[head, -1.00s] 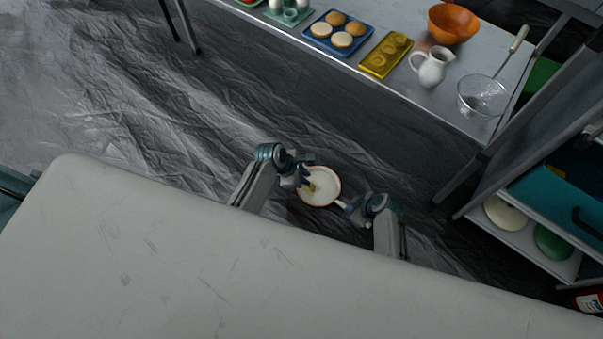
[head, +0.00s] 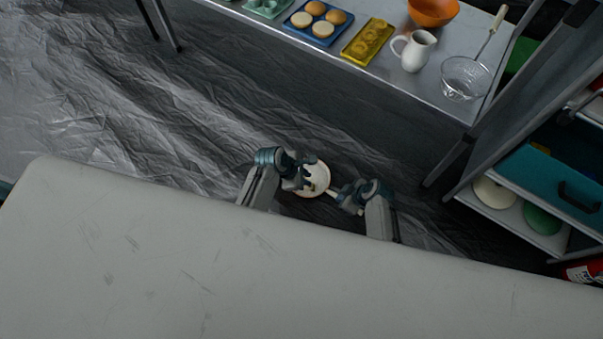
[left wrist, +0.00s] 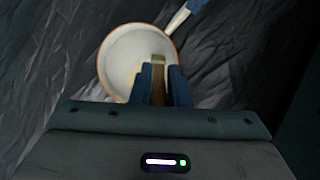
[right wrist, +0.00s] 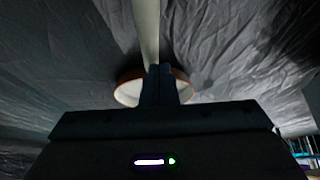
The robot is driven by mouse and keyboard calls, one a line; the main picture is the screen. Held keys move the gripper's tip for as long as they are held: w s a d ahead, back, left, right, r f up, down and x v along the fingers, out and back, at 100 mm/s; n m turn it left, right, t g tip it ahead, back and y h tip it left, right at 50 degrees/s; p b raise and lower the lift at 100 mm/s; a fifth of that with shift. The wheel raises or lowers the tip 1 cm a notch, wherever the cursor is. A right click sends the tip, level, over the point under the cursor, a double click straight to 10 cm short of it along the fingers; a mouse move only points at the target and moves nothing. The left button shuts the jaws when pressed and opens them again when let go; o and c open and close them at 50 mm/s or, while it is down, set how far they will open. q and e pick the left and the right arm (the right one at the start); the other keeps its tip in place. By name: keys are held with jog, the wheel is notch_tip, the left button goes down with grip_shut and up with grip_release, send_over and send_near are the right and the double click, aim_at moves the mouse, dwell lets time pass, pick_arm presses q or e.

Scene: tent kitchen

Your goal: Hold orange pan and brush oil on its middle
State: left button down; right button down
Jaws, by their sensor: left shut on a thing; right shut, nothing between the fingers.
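The pan (head: 320,174), pale inside with an orange rim, is held off the floor between my arms in the head view. It also shows in the left wrist view (left wrist: 118,55) and the right wrist view (right wrist: 128,94). My left gripper (head: 304,180) is over the pan's left side, shut on a brush, whose brown part (left wrist: 158,75) shows between the fingers. A yellowish patch shows on the pan beside it. My right gripper (head: 341,196) is shut at the pan's pale handle (right wrist: 146,30); the fingers hide where they meet it.
A metal table at the back holds a blue tray of buns (head: 317,24), a yellow tray (head: 367,41), an orange bowl (head: 433,10), a white jug (head: 414,52) and a glass bowl (head: 465,80). A shelf rack (head: 540,225) stands right. A pale surface (head: 250,280) fills the foreground.

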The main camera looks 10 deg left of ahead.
pick_arm(q)
jog(key=shift+w+d, duration=0.35)
jog(key=shift+w, duration=0.2)
jog(key=shift+w+a, duration=1.8)
jog(key=shift+a, duration=1.95)
jog(key=shift+s+d+f, duration=0.1)
jog(key=shift+s+d, duration=0.3)
jog(key=shift+d, duration=0.95)
jog(key=shift+s+d+r, duration=0.1)
jog(key=shift+s+d, duration=0.35)
jog(key=shift+d, duration=0.85)
jog(key=shift+s+d+f, duration=0.1)
jog(key=shift+s+d, duration=0.3)
jog(key=shift+d, duration=0.95)
jog(key=shift+w+d, duration=0.3)
jog(key=shift+w, duration=0.25)
jog(key=w+a, duration=0.3)
jog(key=a, duration=0.4)
jog(key=shift+w+a, duration=0.3)
jog(key=shift+w, duration=0.1)
notch_tip(320, 180, up, 6)
jog(key=shift+r, duration=0.2)
